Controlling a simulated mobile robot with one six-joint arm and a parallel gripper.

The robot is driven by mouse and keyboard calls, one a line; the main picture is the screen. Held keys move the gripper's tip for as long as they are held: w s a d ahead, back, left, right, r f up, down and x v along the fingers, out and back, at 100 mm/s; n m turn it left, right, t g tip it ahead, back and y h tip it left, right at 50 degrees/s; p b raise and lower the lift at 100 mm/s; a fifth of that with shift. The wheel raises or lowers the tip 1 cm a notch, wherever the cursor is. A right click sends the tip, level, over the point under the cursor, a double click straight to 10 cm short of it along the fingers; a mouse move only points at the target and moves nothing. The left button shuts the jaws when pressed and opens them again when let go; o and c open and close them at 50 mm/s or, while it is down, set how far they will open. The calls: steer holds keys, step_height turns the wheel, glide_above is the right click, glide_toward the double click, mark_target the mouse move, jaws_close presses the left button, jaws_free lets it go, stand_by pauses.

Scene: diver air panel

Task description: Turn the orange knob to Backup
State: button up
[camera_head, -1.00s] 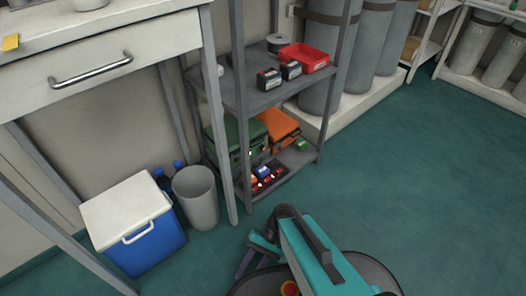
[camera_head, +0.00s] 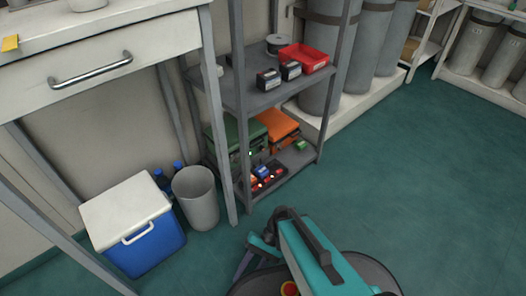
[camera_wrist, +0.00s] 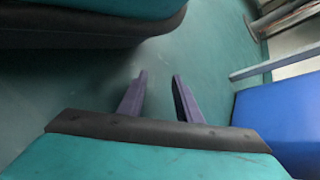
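No orange knob and no air panel show in either view. My gripper (camera_wrist: 158,88) shows in the wrist view with its two purple fingers apart and only the green floor between them. It is open and empty. In the head view my arm is folded low over my base at the bottom centre, and the fingers are mostly hidden there.
A blue cooler with a white lid (camera_head: 140,225) and a grey bin (camera_head: 197,197) stand at the left. A grey shelf (camera_head: 262,97) holds boxes and a red tray (camera_head: 303,57). Gray cylinders (camera_head: 372,40) stand behind. Green floor (camera_head: 430,190) at the right is clear.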

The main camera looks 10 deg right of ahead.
steer(key=shift+r, duration=0.1)
steer(key=shift+d+r+p, duration=0.15)
steer(key=shift+r+p, duration=0.75)
steer(key=shift+p, duration=0.3)
steer(key=s+d+r+n+h+p, duration=0.1)
steer(key=d+r+h+p, duration=0.2)
steer(key=r+p, duration=1.3)
steer(key=s+d+r+n+t+h+p, duration=0.1)
steer(key=d+r+h+p, duration=0.2)
steer(key=d+r+p, duration=0.4)
steer(key=s+d+r+h+p, duration=0.1)
steer(key=d+r+p, duration=0.4)
steer(key=r+p, duration=2)
steer(key=shift+d+n+t+h+p, duration=0.25)
steer(key=shift+h+p, duration=0.65)
steer(key=shift+p, duration=5.45)
steer(key=shift+a, duration=0.1)
